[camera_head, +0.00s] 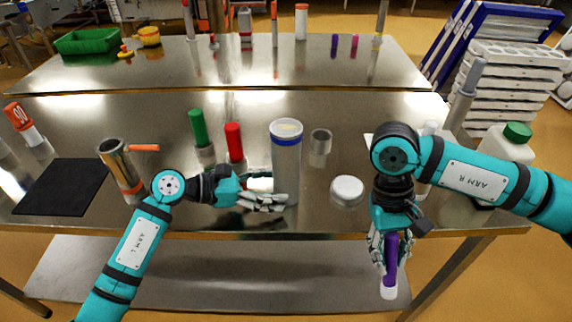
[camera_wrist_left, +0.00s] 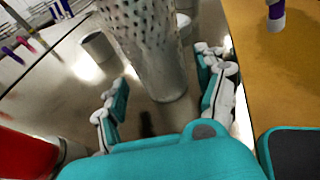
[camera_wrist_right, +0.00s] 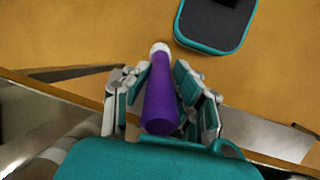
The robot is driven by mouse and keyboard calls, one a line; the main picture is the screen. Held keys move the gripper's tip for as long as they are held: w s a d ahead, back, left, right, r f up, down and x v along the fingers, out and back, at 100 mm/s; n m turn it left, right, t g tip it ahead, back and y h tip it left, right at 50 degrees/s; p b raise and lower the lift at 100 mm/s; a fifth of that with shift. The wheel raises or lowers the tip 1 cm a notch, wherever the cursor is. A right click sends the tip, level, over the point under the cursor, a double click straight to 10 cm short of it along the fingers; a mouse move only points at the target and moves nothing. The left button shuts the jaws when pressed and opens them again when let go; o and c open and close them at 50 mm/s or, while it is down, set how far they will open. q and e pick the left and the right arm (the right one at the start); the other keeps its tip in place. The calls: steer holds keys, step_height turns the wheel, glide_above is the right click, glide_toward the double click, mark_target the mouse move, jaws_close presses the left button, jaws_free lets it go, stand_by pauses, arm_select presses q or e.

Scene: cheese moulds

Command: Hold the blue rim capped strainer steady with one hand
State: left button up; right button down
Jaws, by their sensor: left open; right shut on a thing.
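The blue rim capped strainer (camera_head: 286,158) stands upright on the steel table, a tall grey cylinder with a blue rim and white top. Its perforated wall fills the upper middle of the left wrist view (camera_wrist_left: 158,45). My left gripper (camera_head: 278,201) is open at the strainer's lower part, with fingers on either side of it in the left wrist view (camera_wrist_left: 165,98); I cannot tell whether they touch it. My right gripper (camera_head: 388,255) is shut on a purple marker-like object (camera_wrist_right: 161,105) with a white end, held off the table's front edge.
Red (camera_head: 234,141) and green (camera_head: 198,128) capped items stand left of the strainer. A small metal cup (camera_head: 320,145) and a white round lid (camera_head: 347,189) are to its right. A green-capped bottle (camera_head: 513,145) stands at right.

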arm_select(q)
steer(key=shift+b+x, duration=0.35)
steer(key=shift+x, duration=1.05)
steer(key=shift+c, duration=0.4)
steer(key=c, duration=0.6)
